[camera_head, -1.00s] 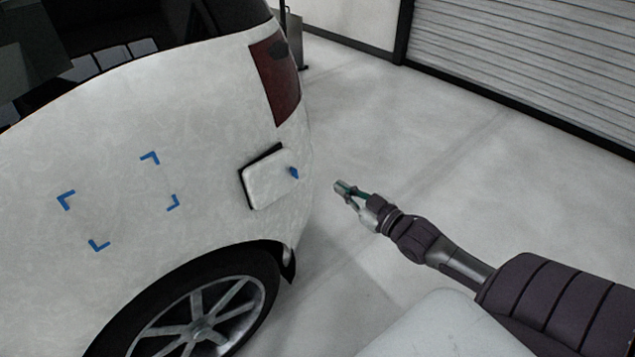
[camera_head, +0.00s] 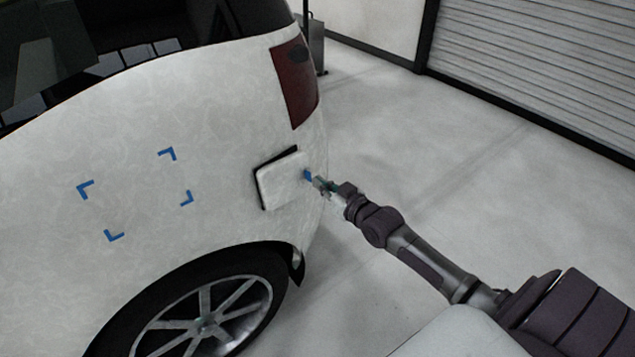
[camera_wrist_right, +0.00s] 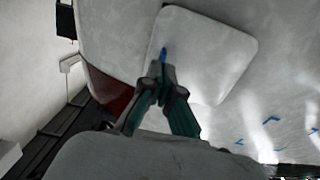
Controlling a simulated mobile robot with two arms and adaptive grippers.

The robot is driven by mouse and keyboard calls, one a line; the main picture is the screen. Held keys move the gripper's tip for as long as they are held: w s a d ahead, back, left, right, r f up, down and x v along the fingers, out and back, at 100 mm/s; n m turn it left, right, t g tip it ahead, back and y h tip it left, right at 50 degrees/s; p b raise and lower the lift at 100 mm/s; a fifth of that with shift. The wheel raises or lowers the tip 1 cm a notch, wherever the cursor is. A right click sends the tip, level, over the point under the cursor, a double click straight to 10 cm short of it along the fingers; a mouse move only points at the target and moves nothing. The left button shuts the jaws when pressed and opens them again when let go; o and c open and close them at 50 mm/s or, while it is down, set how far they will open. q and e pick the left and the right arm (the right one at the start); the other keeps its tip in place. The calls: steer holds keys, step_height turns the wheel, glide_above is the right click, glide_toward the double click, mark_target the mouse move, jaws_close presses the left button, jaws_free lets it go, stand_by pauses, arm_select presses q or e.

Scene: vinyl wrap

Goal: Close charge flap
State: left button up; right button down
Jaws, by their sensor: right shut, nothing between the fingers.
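The white charge flap (camera_head: 284,181) stands slightly ajar on the rear side of the white car (camera_head: 215,120). A dark gap shows along its top and left edges. A small blue mark (camera_head: 308,175) sits near its right edge. My right gripper (camera_head: 319,183) is shut and empty, with its tips at or very near the blue mark; contact cannot be told. In the right wrist view the flap (camera_wrist_right: 207,55) fills the upper middle, and the shut fingers (camera_wrist_right: 161,75) point at the blue mark (camera_wrist_right: 163,54). My left gripper is not in view.
Blue corner marks (camera_head: 113,236) lie on the car panel left of the flap. The rear wheel (camera_head: 205,320) is below it and the red tail light (camera_head: 296,82) above. The floor (camera_head: 440,170) to the right is clear up to the roller door (camera_head: 545,60).

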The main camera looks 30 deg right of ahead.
mark_target(309, 171)
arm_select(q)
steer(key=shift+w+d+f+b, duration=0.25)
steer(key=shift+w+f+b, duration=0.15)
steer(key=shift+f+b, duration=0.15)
arm_select(e)
steer(key=w, duration=0.4)
steer(key=shift+w+d+f, duration=0.1)
steer(key=shift+d+f, duration=0.05)
steer(key=shift+d, duration=0.2)
